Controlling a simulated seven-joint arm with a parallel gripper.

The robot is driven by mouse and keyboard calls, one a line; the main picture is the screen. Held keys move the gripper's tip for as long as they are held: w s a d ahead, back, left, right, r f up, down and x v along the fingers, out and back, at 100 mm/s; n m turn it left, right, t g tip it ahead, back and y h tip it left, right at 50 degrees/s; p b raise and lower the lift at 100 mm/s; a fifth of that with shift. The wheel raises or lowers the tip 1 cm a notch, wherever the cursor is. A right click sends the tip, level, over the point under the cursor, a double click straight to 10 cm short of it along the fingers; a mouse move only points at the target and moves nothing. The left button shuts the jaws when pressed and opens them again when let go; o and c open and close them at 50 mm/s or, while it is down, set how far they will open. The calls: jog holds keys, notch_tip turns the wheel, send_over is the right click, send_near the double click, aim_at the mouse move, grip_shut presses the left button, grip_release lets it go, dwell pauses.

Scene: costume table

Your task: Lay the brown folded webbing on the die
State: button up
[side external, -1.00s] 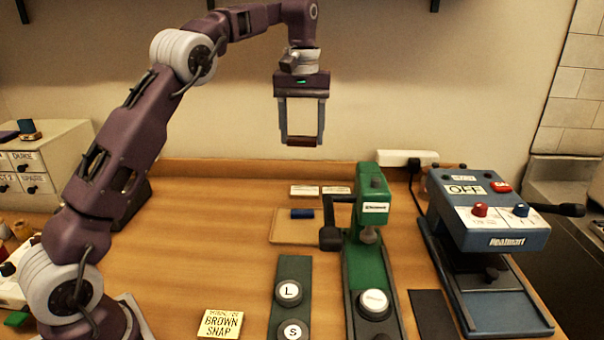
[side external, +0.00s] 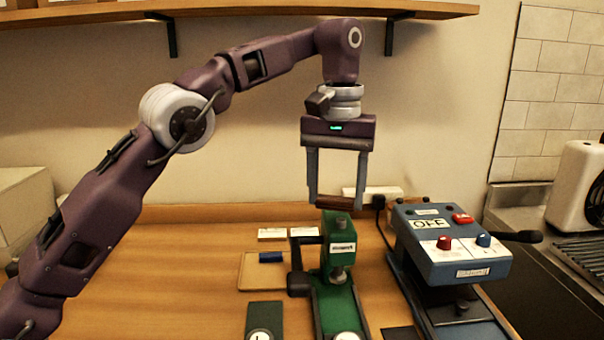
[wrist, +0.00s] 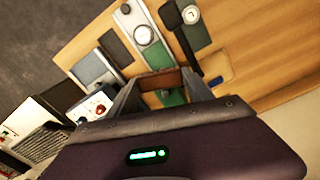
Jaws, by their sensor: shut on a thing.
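My gripper (side external: 336,203) is shut on the brown folded webbing (side external: 335,201), held level between the fingertips. The webbing also shows in the wrist view (wrist: 160,80). In the side view it appears just above the top of the green press (side external: 339,245); I cannot tell its depth relative to the press. The die, a pale round disc (side external: 347,336), is on the press base and is cut by the lower edge of the side view. It shows whole in the wrist view (wrist: 143,35), beyond the webbing, with nothing on it.
A blue machine (side external: 455,240) with red and blue knobs and a side lever stands right of the press. Left are a tan board (side external: 262,280) with a blue block (side external: 271,257) and a dark green strip (side external: 263,320) with round dies. A shelf (side external: 250,14) hangs above.

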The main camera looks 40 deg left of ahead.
jog(key=s+d+m, duration=0.1)
jog(key=s+d, duration=0.2)
jog(key=d, duration=0.4)
jog(key=shift+a+f, duration=0.2)
jog(key=shift+f, duration=11.75)
jog(key=shift+f, duration=0.5)
jog(key=o, duration=1.1)
jog(key=shift+c, duration=0.2)
notch_tip(320, 180, up, 11)
